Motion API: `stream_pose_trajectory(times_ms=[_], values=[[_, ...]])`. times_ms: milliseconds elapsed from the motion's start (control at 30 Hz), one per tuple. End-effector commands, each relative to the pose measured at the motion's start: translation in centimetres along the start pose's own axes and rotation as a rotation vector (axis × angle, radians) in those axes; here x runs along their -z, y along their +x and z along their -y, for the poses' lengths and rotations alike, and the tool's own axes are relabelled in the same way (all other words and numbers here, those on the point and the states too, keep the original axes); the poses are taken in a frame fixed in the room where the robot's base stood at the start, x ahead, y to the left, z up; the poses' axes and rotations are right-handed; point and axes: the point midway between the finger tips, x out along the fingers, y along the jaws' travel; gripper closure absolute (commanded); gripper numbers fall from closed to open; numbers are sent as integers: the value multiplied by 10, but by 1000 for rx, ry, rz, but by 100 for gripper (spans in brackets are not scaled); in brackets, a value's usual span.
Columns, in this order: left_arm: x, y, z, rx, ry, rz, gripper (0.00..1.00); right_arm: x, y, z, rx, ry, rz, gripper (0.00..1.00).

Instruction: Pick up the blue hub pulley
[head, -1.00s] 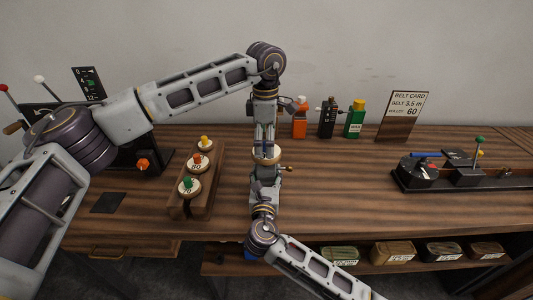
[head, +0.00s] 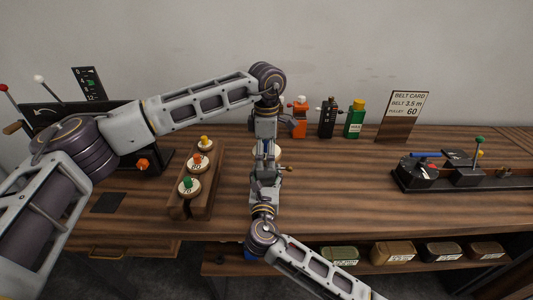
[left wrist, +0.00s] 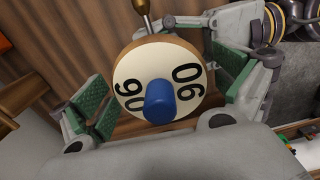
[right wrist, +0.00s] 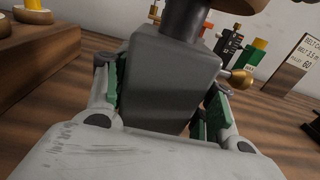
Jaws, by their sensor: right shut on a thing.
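The blue hub pulley (left wrist: 159,101) is a cream disc with a wooden rim and "90" on its face; its blue hub points toward the left wrist camera. My left gripper (left wrist: 165,90) is open, with a green-padded finger on either side of the disc and gaps showing. My right gripper (right wrist: 160,95) is shut on a dark grey block-shaped body (right wrist: 170,80) with a brass knob (right wrist: 238,79), below the pulley. The exact joint between pulley and body is hidden.
A wooden rack (head: 209,187) left of the arms holds pulleys with yellow, orange and green hubs. Orange, black and green items (head: 354,119) stand behind, near a belt card (head: 403,115). A black fixture (head: 420,176) stands right. The table between is clear.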

Motion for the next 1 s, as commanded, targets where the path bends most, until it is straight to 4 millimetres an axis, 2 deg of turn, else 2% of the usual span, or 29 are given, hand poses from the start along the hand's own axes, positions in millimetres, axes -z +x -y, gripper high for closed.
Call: stream_pose_trajectory(times_ms=[33, 400, 733, 1000], values=[[0, 0, 0, 0, 0, 0, 13, 3, 0, 0, 0, -2, -5, 90], [0, 0, 0, -1, 0, 1, 58, 3, 0, 0, 0, -2, -5, 90], [0, -4, 0, -1, 0, 1, 58, 3, 0, 0, 0, -2, -5, 90], [0, -27, 0, -3, 0, 1, 58, 3, 0, 0, 0, -2, -5, 90]])
